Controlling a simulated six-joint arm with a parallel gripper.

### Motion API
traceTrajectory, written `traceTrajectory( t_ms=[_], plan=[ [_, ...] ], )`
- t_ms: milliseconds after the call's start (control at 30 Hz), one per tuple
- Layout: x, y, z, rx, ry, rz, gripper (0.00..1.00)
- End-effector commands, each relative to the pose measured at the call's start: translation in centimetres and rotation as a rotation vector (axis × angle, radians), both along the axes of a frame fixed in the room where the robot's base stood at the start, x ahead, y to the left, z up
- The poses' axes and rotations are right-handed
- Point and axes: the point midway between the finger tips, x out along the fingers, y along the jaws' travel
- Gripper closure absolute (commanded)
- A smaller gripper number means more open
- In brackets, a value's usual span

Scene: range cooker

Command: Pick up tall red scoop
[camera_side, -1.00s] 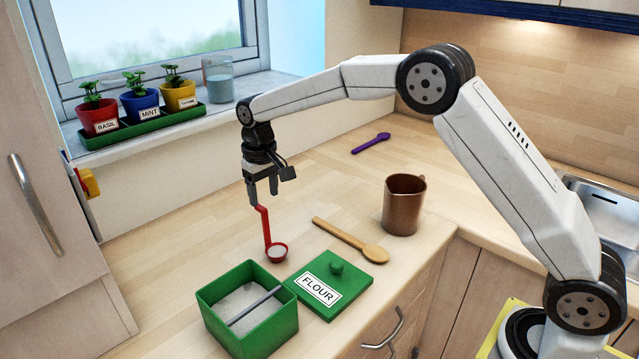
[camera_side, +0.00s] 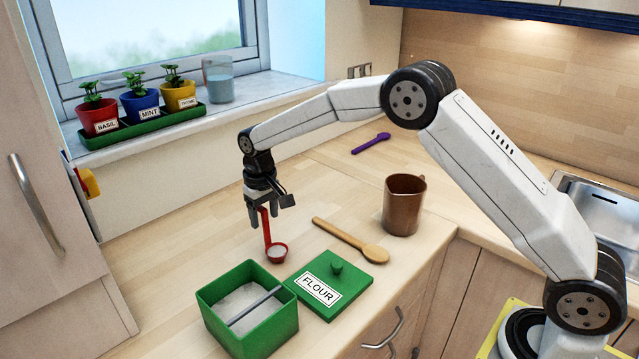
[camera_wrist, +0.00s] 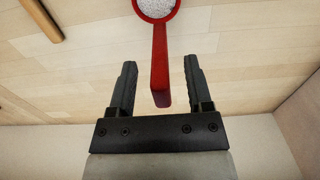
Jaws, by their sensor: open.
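The tall red scoop (camera_side: 267,234) stands on the worktop with its handle upright and its round bowl, holding white powder, at the bottom. My gripper (camera_side: 264,220) is over the scoop, pointing down, with the top of the handle between its fingers. In the wrist view the fingers of my gripper (camera_wrist: 158,88) are spread apart, and the red handle (camera_wrist: 160,65) lies between them with a gap on each side. The scoop's bowl (camera_wrist: 157,8) is partly cut off at the top edge there.
A green flour box (camera_side: 250,310) with a grey bar across it stands in front of the scoop. Its green lid (camera_side: 350,275) and a wooden spoon (camera_side: 350,240) lie to the right. A brown mug (camera_side: 404,207) and purple spoon (camera_side: 371,143) are farther off. The worktop left of the scoop is clear.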

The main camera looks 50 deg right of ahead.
Motion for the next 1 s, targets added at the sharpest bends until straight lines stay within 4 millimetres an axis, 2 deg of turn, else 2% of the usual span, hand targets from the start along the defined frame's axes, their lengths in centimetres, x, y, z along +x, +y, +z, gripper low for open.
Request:
traceTrajectory(
  t_ms=[200,700,767,900,933,1000],
  plan=[
    [0.0,0.0,-1.7,0.000,-0.001,0.000,0.35],
    [0.0,0.0,-1.7,0.000,-0.001,0.000,0.35],
    [0.0,0.0,-1.7,0.000,-0.001,0.000,0.51],
    [0.0,0.0,-1.7,0.000,-0.001,0.000,0.96],
    [0.0,0.0,-1.7,0.000,-0.001,0.000,1.00],
    [0.0,0.0,-1.7,0.000,-0.001,0.000,1.00]
  ],
)
